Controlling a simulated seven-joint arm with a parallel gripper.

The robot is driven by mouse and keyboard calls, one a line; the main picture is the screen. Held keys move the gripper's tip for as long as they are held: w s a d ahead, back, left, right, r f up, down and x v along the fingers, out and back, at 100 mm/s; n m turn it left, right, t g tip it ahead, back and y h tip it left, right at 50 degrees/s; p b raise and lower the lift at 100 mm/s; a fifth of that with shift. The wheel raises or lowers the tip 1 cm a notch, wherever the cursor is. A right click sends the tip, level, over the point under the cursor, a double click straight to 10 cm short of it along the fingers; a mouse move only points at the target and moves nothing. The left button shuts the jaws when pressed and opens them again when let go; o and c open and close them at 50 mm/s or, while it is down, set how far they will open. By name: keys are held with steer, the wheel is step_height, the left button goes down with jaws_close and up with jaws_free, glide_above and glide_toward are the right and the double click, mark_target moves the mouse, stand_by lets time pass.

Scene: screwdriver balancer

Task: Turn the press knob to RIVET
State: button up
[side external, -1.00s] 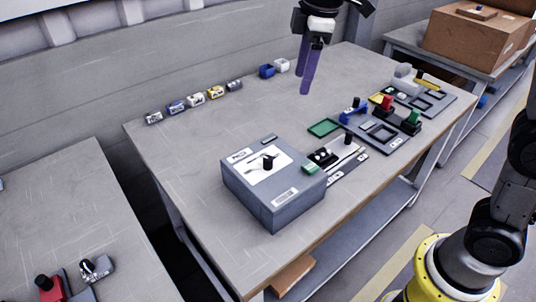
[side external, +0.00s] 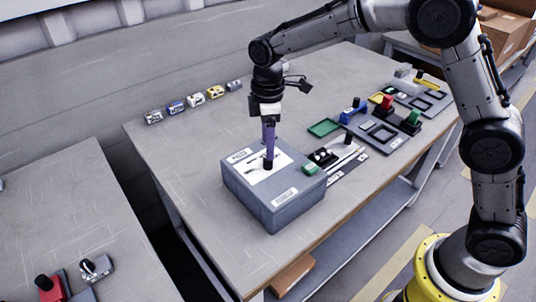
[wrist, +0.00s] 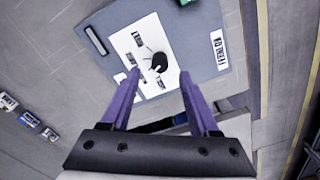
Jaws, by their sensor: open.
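The press is a grey box (side external: 285,205) near the front of the table, with a white dial plate (side external: 245,172) on its top. Its black knob (wrist: 158,63) stands on that plate, with several small labels around it too small to read. In the side view the knob (side external: 268,165) shows just under the purple fingers. My gripper (wrist: 158,78) points down over the press. Its two purple fingers are apart, with the knob in line with the gap between them. I cannot tell whether the fingertips reach down beside the knob.
To the right of the press lie a small device with a green block (side external: 311,169), an empty green frame (side external: 325,127) and grey trays (side external: 385,137) with coloured handles. Several small labelled blocks (side external: 197,100) line the table's back edge. The table left of the press is clear.

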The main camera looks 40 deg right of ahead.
mark_target(268, 162)
steer(key=shift+f, duration=2.35)
jaws_close()
